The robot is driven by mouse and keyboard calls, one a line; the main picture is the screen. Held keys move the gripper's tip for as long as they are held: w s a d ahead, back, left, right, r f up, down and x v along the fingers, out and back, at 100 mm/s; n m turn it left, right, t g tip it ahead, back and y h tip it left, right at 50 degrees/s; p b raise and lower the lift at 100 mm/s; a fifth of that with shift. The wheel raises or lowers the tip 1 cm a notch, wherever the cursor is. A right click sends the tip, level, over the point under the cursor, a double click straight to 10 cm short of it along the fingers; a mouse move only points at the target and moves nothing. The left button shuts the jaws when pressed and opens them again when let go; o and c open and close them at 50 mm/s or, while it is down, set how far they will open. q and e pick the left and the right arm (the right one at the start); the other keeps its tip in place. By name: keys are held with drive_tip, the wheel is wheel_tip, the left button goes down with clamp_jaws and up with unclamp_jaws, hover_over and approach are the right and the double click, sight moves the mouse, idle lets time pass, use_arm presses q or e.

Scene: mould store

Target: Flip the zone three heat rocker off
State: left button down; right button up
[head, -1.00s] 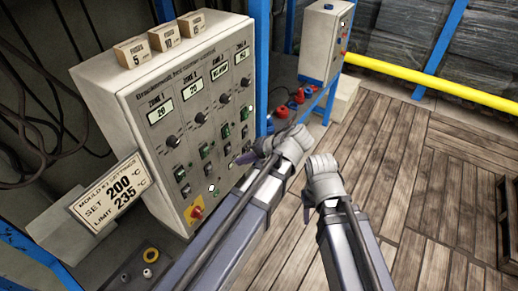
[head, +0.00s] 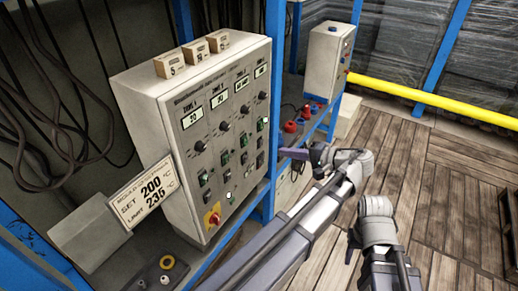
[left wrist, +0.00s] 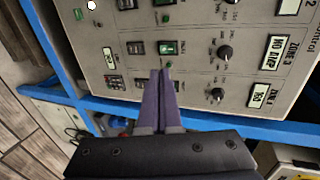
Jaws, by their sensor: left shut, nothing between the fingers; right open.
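The grey control cabinet (head: 150,110) carries several zone columns, each with a display, a knob and rockers. The zone three display (left wrist: 278,50) shows in the left wrist view, sideways. In its row lie a knob (left wrist: 225,52), a green-lit rocker (left wrist: 167,46) and a dark rocker (left wrist: 136,47). Rocker labels are too small to read, and I cannot tell which one is heat. My left gripper (head: 284,152) is shut and empty, right of the panel; its fingertips appear just below the green rocker in the left wrist view (left wrist: 160,72). My right gripper (head: 350,256) is open, pointing down.
A red and yellow emergency stop (head: 212,218) is low on the panel. A set-point sign (head: 142,194) stands left of it. A blue post (head: 272,100) rises beside the cabinet.

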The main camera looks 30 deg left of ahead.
use_arm(q)
drive_tip(key=b, duration=0.4)
approach(244, 146)
drive_tip(key=f+x, duration=0.1)
drive_tip(key=x, duration=0.4)
drive_tip(key=shift+w+a, duration=0.25)
drive_tip(key=shift+a, duration=0.35)
drive_tip(key=shift+a+f+b, duration=0.15)
drive_tip(key=shift+f+b, duration=0.25)
drive_tip(key=shift+b, duration=0.55)
drive_tip(key=shift+r+y, duration=0.3)
